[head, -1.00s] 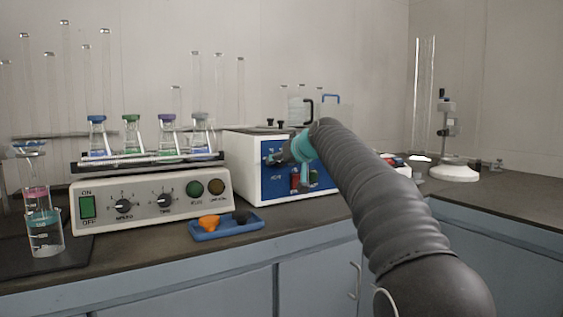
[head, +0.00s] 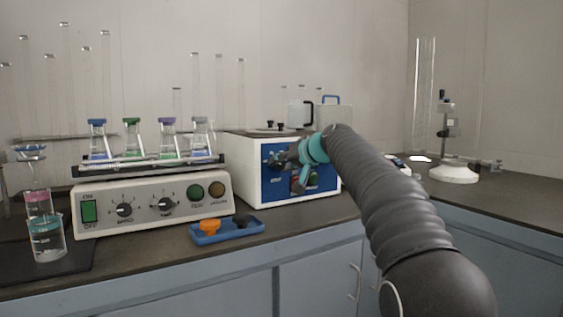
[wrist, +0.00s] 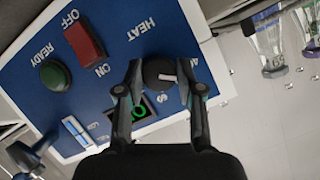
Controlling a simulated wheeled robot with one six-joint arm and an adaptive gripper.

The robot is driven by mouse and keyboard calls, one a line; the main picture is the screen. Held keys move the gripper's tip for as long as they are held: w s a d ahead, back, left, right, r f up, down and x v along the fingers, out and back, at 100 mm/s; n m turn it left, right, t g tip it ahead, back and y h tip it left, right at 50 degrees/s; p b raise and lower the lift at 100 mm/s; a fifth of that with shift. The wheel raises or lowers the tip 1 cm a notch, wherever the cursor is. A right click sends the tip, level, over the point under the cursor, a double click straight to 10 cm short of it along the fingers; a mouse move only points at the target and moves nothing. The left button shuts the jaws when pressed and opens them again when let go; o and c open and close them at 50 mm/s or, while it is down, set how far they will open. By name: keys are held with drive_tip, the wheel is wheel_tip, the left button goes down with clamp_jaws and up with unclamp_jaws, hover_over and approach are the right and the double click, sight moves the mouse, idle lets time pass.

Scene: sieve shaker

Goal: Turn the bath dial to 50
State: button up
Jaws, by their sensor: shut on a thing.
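The bath is a white box with a blue front panel (head: 264,188), at the middle of the head view. In the wrist view the blue panel (wrist: 110,75) fills the left and shows tilted. The dial (wrist: 160,74) is a black round knob with a white pointer mark, with numbers partly hidden around it. My gripper (wrist: 162,70) is shut on the dial, one finger on each side. A small display with a green digit (wrist: 138,112) shows partly behind the fingers. In the head view my gripper (head: 284,158) is at the panel and hides the dial.
The panel also carries a red heat switch (wrist: 84,41) and a green ready button (wrist: 56,75). A shaker (head: 150,205) with several flasks stands to the left. A stand (head: 453,172) is at the right.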

drive_tip(key=m+y, duration=0.2)
drive_tip(key=m, duration=0.2)
drive_tip(key=shift+d+f+g, duration=0.1)
drive_tip(key=shift+f+g, duration=0.05)
drive_tip(key=shift+g, duration=0.25)
drive_tip(key=shift+y, duration=0.3)
drive_tip(key=o, duration=1.1)
drive_tip(key=shift+o, duration=0.2)
drive_tip(key=shift+s+d+r, duration=0.2)
drive_tip(key=shift+d, duration=0.05)
drive_tip(key=v, duration=1.1)
drive_tip(key=shift+d, duration=0.15)
